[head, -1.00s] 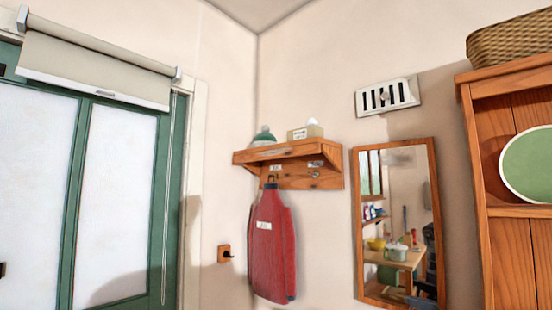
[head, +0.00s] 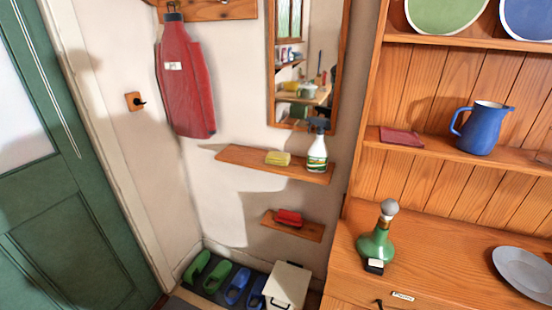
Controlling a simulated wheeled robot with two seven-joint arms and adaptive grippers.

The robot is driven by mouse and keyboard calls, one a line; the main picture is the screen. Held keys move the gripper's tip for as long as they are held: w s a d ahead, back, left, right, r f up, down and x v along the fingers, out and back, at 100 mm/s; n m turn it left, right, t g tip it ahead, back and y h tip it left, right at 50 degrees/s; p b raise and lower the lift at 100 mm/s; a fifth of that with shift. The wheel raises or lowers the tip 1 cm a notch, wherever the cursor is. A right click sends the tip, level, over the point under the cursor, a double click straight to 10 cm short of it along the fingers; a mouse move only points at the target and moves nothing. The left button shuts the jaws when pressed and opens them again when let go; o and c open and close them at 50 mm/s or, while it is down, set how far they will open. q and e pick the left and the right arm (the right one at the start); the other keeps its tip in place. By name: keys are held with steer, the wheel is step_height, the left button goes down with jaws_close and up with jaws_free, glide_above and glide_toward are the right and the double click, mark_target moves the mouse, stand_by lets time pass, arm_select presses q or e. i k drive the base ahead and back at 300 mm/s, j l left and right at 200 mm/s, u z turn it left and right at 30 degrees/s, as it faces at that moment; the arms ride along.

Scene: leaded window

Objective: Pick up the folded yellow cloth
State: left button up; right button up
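A folded yellow cloth (head: 278,158) lies on a narrow wooden wall shelf (head: 240,157) below the mirror. A white spray bottle (head: 317,155) with a green label and a dark nozzle stands on the same shelf, just right of the cloth. The two are close together with a small gap. Neither of my grippers shows in the head view.
A smaller shelf (head: 310,231) below holds a red folded item (head: 289,217). A wooden dresser (head: 440,262) stands at right, with a green bottle (head: 376,240), a grey plate (head: 524,272) and a blue jug (head: 480,128). Slippers (head: 237,285) and a white bin (head: 287,285) are on the floor.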

mark_target(279, 159)
steer(key=i+j+z, duration=0.1)
steer(key=j, duration=0.2)
steer(key=i+j, duration=0.2)
steer(key=i+j+z, duration=0.15)
steer(key=j, duration=0.2)
steer(key=i+j+z, duration=0.1)
steer(key=j, duration=0.25)
